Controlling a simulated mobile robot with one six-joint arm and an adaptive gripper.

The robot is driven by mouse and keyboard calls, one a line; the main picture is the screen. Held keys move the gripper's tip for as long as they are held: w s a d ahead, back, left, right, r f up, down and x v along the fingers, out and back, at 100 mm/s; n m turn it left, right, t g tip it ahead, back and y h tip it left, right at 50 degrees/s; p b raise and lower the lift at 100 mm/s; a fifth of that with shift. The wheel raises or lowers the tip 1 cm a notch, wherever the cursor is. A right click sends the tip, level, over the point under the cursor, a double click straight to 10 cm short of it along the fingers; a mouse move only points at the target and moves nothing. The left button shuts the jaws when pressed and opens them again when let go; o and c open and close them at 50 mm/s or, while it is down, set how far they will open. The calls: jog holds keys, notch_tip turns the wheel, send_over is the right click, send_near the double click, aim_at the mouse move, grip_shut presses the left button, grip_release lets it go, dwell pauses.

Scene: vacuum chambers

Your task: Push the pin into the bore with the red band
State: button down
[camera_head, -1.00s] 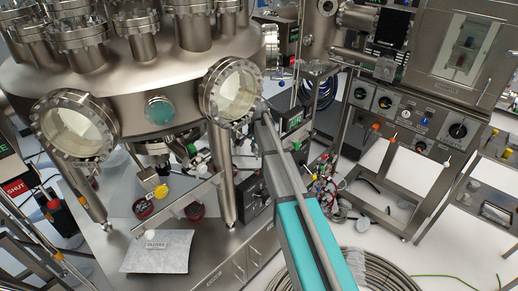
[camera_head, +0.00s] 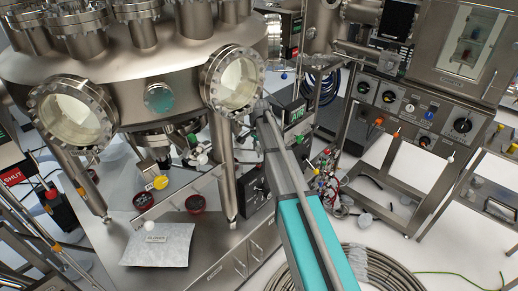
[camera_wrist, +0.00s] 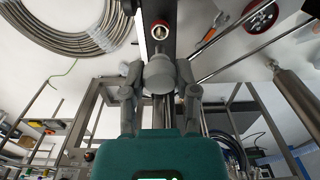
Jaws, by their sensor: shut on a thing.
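In the wrist view my gripper (camera_wrist: 159,82) is shut on a grey, round-ended piece (camera_wrist: 160,70), which I take to be the pin. One finger is on each side of it. Just beyond it, a round opening with a red ring (camera_wrist: 160,28), apparently the bore with the red band, sits on a dark bar. The held piece appears in line with the opening. A gap shows between them in the picture, but I cannot tell the depth. In the head view my arm reaches toward the chamber, and the gripper, pin and bore cannot be made out.
The steel chamber (camera_head: 110,80) with round viewports stands at the left. A control cabinet (camera_head: 425,110) is at the right. Coiled hose (camera_head: 385,270) lies on the floor.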

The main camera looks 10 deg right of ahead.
jog(key=shift+f+b, duration=0.8)
jog(key=shift+f, duration=0.3)
jog(key=shift+f+b, duration=1.95)
jog(key=shift+b, duration=0.05)
dwell(3.0)
jog(key=shift+c, duration=1.5)
grip_release()
jog(key=shift+r, duration=0.1)
jog(key=shift+r+p, duration=3.4)
jog(key=shift+p, duration=0.15)
